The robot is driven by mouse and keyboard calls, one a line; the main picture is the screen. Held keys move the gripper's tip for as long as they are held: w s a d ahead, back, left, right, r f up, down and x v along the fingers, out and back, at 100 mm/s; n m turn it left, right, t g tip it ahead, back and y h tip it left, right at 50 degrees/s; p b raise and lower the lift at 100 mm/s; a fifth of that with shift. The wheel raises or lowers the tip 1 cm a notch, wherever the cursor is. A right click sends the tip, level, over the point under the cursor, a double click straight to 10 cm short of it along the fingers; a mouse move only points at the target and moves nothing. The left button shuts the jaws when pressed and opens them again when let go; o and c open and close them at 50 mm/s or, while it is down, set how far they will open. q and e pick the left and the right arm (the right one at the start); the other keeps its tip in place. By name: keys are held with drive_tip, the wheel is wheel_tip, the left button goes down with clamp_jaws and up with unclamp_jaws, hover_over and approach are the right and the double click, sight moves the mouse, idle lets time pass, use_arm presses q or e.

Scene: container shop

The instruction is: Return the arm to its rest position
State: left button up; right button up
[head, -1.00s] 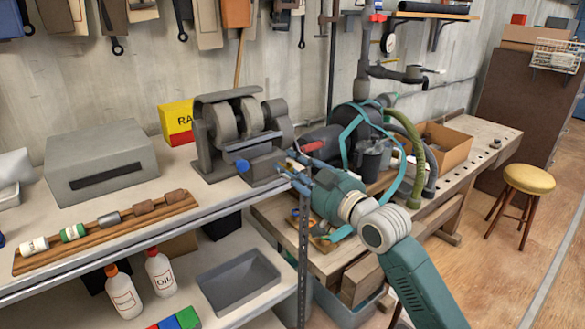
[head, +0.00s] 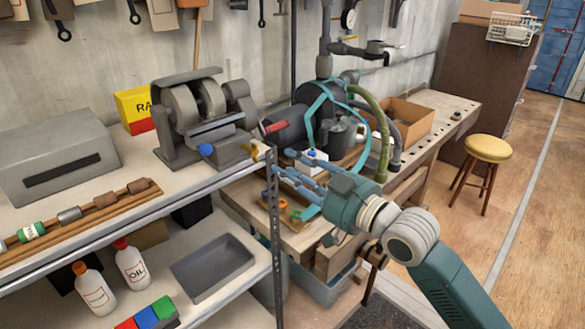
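My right arm comes in from the lower right. Its teal gripper (head: 281,164) points left, with its blue fingers spread apart and nothing visible between them. It is in front of the wooden workbench (head: 460,120), just right of the shelf's metal corner post. The grey bench grinder (head: 208,115) stands on the shelf top to the left of the fingertips, with a gap between. My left arm and gripper are not in view.
The shelf's upright post (head: 275,220) is close to the fingers. A cardboard box (head: 408,118) and hoses are on the workbench behind the gripper. A yellow stool (head: 488,149) stands to the right. The floor there is clear.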

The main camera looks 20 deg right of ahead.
idle(0.5)
drive_tip(key=d+f+m+g+h+b, duration=0.1)
drive_tip(key=d+f+m+g+h, duration=0.3)
drive_tip(key=f, duration=1.5)
drive_tip(key=d+f+g+h, duration=0.15)
drive_tip(key=d+f, duration=0.45)
drive_tip(key=f, duration=1.3)
drive_tip(key=s+f+g, duration=0.2)
drive_tip(key=s+f, duration=0.4)
drive_tip(key=f, duration=0.5)
drive_tip(key=s+f+g, duration=0.2)
drive_tip(key=s+f, duration=0.5)
drive_tip(key=f, duration=0.5)
drive_tip(key=s+a+f+g, duration=0.2)
drive_tip(key=s+f, duration=0.4)
drive_tip(key=s, duration=0.6)
drive_tip(key=s+a+f+n+g+b, duration=0.1)
drive_tip(key=s+a+f, duration=0.4)
drive_tip(key=s, duration=0.7)
drive_tip(key=s+a+f+n+g, duration=0.1)
drive_tip(key=s+a+f+g, duration=0.2)
drive_tip(key=s+f, duration=0.6)
drive_tip(key=s, duration=0.3)
drive_tip(key=shift+s+a+h, duration=0.15)
drive_tip(key=shift+a+h, duration=0.05)
drive_tip(key=shift+h, duration=0.15)
